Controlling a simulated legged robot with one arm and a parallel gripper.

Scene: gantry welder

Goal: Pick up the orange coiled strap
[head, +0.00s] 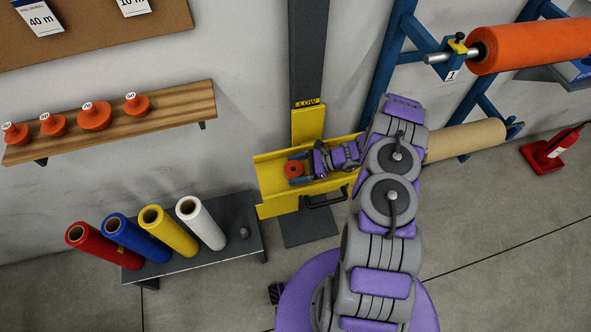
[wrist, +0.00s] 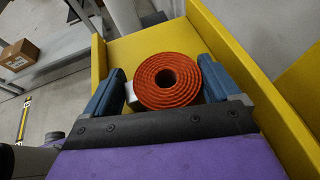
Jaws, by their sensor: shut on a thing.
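The orange coiled strap (wrist: 166,80) is a round roll with a dark hole in its middle. It lies between the two blue fingers of my gripper (wrist: 163,88), which is shut on it, with a small pale piece at its left side. The strap (head: 293,169) and my gripper (head: 296,168) also show in the head view, at the yellow tray (head: 268,192) on the dark post. In the wrist view the tray's yellow floor (wrist: 133,46) lies behind the strap. I cannot tell whether the strap touches the tray.
The tray has raised yellow walls (wrist: 240,60) close to my gripper. A low dark bench (head: 240,215) with red, blue, yellow and white rolls stands to the left. A blue rack (head: 385,60) with an orange roll (head: 530,45) and a tan roll (head: 465,140) is to the right.

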